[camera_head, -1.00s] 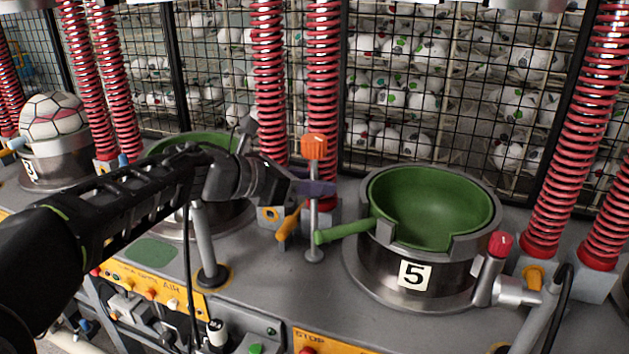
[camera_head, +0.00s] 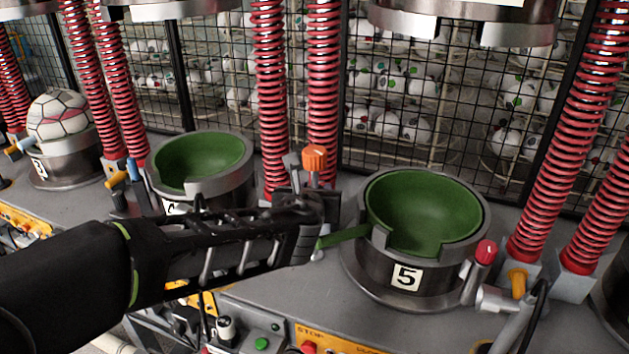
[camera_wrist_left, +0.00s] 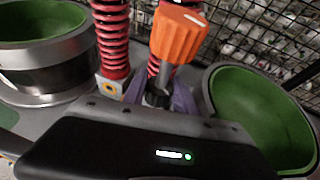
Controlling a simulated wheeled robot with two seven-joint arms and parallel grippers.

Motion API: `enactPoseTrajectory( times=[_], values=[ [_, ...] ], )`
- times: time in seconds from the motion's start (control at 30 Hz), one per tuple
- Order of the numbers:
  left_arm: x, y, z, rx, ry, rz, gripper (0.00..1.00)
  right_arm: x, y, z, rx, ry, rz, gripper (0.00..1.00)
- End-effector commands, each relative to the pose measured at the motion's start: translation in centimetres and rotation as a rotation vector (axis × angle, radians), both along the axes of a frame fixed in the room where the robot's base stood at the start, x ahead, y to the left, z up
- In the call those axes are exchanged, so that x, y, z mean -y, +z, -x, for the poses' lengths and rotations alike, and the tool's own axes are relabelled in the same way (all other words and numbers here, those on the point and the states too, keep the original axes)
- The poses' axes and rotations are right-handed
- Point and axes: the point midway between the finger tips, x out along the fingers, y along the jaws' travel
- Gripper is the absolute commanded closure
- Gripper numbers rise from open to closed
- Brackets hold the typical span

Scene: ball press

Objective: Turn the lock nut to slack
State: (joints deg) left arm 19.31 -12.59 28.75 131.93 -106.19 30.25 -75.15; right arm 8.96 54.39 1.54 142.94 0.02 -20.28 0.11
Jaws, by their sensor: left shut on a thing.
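An orange knob (camera_head: 315,158) tops a thin upright post beside the green cup of station 5. It is large in the left wrist view (camera_wrist_left: 177,35), on a grey stem. Below it is a dark collar nut (camera_wrist_left: 157,97), which I take for the lock nut. My left gripper (camera_wrist_left: 160,103) has its purple fingers on both sides of this nut and is shut on it. In the head view my left wrist hides the fingertips and the lower post. My right gripper is not in view.
The station 5 cup (camera_head: 425,215) stands close to the right, its green handle (camera_head: 343,237) reaching toward my wrist. Red springs (camera_head: 322,90) stand right behind the post. Another green cup (camera_head: 202,162) is left.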

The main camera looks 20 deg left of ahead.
Motion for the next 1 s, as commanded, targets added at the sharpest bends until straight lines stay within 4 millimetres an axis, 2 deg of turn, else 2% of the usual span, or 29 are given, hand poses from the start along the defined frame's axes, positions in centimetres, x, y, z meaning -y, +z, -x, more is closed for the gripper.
enactPoseTrajectory(
  times=[0.5, 0.7, 1.0],
  values=[
    [0.2, -0.2, -0.2, 0.001, 0.426, 0.0, 1.0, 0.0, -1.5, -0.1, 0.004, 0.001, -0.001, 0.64],
    [0.1, -0.1, -0.1, 0.002, 0.511, 0.0, 1.0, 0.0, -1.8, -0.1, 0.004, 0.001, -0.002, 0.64],
    [-0.1, 0.1, -0.1, 0.005, 0.544, -0.001, 1.0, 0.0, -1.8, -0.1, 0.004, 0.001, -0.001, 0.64]
  ],
)
